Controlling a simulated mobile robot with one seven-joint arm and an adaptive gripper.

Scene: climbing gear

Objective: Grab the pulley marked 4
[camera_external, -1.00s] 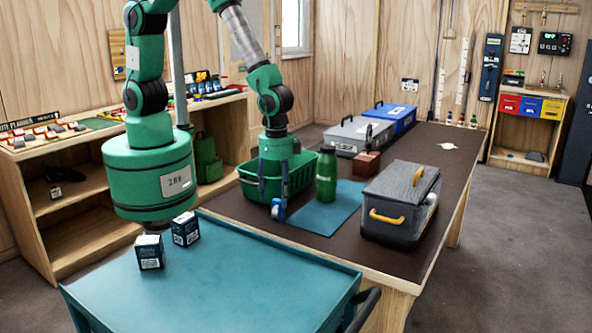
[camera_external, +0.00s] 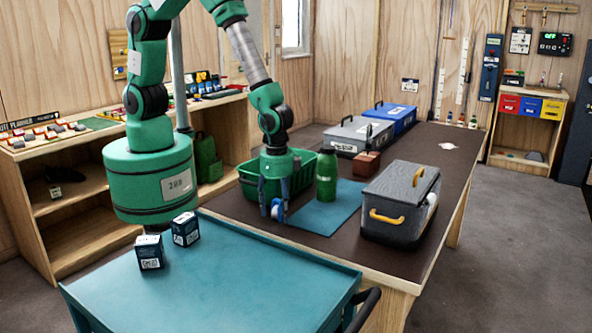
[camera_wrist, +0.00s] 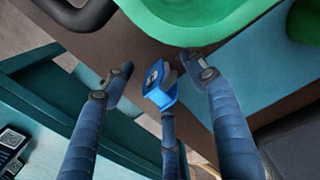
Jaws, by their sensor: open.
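A small blue pulley (camera_external: 279,209) stands on the dark table top in front of the green basket, by the edge of the teal mat. In the wrist view the pulley (camera_wrist: 160,88) shows a dark wheel and a small pale mark that I cannot read. My gripper (camera_external: 273,208) points down over the pulley. Its fingers are open around it, one on each side and one below it in the wrist view (camera_wrist: 158,80). I cannot tell whether any finger touches it.
The green basket (camera_external: 305,172) is close behind my gripper. A green bottle (camera_external: 326,177) stands on the teal mat (camera_external: 325,216) to the right. A grey toolbox (camera_external: 400,203) is farther right. A teal cart (camera_external: 220,270) with two small boxes is in front.

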